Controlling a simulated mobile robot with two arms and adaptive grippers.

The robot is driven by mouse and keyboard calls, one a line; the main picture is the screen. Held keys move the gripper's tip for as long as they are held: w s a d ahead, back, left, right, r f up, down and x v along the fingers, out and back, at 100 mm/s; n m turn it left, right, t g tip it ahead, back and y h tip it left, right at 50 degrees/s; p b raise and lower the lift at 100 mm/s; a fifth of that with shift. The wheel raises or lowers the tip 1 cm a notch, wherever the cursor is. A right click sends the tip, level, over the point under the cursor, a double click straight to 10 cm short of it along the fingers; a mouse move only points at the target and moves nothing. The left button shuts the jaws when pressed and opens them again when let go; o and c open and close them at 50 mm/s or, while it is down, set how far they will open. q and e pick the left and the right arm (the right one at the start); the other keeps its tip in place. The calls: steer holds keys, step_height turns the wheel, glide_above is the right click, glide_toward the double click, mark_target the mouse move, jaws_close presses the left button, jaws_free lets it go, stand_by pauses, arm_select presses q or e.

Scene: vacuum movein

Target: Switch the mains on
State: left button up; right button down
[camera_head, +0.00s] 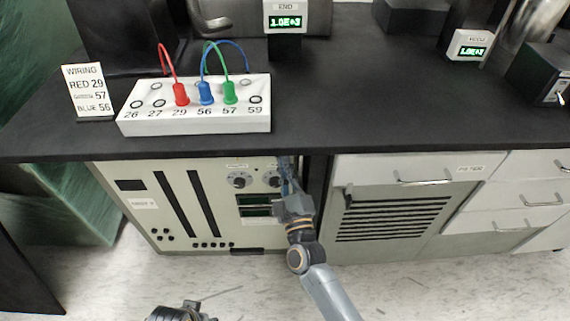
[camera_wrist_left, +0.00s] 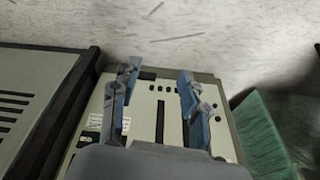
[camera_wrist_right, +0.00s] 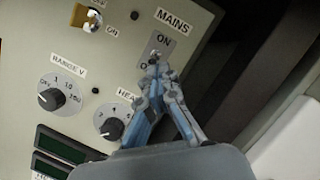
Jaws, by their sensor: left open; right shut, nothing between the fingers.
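The cream control panel (camera_head: 175,220) is under the bench. The right wrist view shows its MAINS switch plate (camera_wrist_right: 165,42), with an ON label near its top; the lower label is mostly covered. My right gripper (camera_head: 287,172) is in front of the panel's upper right. In the right wrist view my right gripper (camera_wrist_right: 156,68) is shut and empty, its tips at the small MAINS lever (camera_wrist_right: 154,56). I cannot tell whether they touch or which way the lever points. My left gripper (camera_wrist_left: 152,85) is open and empty, low in front of the panel.
Above, the black bench (camera_head: 340,120) holds a white socket box (camera_head: 195,122) with plugged leads and a WIRING card (camera_head: 87,92).

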arm_select(q)
step_height(320, 180, down, 9)
steer(key=s+p, duration=0.2)
steer(key=s, duration=0.1)
steer(key=shift+g+p, duration=0.3)
arm_select(e)
steer(key=shift+s+r+g, duration=0.15)
steer(key=shift+r+g, duration=0.15)
steer(key=shift+r, duration=0.2)
arm_select(q)
steer(key=shift+a+r, duration=0.1)
steer(key=shift+a, duration=0.05)
arm_select(e)
steer(key=shift+s, duration=0.1)
steer(key=v, duration=1.2)
steer(key=shift+f, duration=0.1)
